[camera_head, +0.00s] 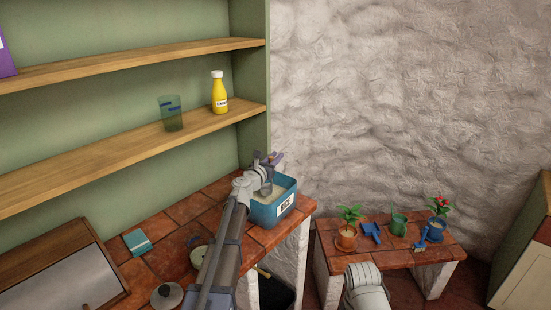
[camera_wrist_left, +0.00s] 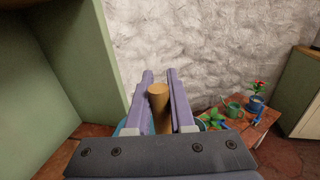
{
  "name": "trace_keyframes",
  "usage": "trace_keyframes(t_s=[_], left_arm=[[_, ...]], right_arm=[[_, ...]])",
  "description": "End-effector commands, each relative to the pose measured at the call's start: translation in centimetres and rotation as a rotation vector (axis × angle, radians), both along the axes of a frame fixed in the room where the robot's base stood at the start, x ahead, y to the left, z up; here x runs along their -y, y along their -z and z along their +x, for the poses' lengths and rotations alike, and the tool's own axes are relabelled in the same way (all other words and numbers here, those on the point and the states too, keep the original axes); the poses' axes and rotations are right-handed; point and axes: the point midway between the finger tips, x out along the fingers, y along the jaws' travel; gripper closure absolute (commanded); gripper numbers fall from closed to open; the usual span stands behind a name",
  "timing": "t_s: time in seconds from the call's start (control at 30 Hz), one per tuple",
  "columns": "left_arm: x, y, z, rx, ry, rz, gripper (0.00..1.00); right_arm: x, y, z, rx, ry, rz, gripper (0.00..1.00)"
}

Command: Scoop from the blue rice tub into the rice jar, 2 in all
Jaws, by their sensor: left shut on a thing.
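The blue rice tub (camera_head: 272,214), labelled RICE, stands at the right end of the tiled counter with pale rice inside. My left gripper (camera_head: 273,160) is over the tub. In the left wrist view, the purple fingers of my left gripper (camera_wrist_left: 160,82) are shut on a wooden handle (camera_wrist_left: 159,108), apparently the scoop's. The scoop's bowl is hard to make out. An open round jar (camera_head: 197,257), likely the rice jar, stands on the counter, partly hidden by my left arm. My right gripper is not in view.
A lid with a dark knob (camera_head: 167,295) and a teal cloth-like item (camera_head: 137,242) lie on the counter. A green glass (camera_head: 171,113) and a yellow bottle (camera_head: 219,93) stand on the shelf above. A low table (camera_head: 390,257) at right holds potted plants.

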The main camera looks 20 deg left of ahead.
Motion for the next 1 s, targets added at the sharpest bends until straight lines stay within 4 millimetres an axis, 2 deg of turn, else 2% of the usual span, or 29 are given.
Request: trace_keyframes(t_s=[0.03,0.5,0.7,1.0], left_arm=[[0.0,1.0,0.0,0.0,0.0,0.0,1.0],[0.0,5.4,0.0,0.0,0.0,0.0,1.0],[0.0,6.2,0.0,0.0,0.0,0.0,1.0],[0.0,6.2,0.0,0.0,0.0,0.0,1.0]], right_arm=[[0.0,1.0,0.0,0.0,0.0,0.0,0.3],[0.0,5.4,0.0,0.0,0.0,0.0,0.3],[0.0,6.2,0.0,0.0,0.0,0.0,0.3],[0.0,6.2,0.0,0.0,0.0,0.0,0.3]])
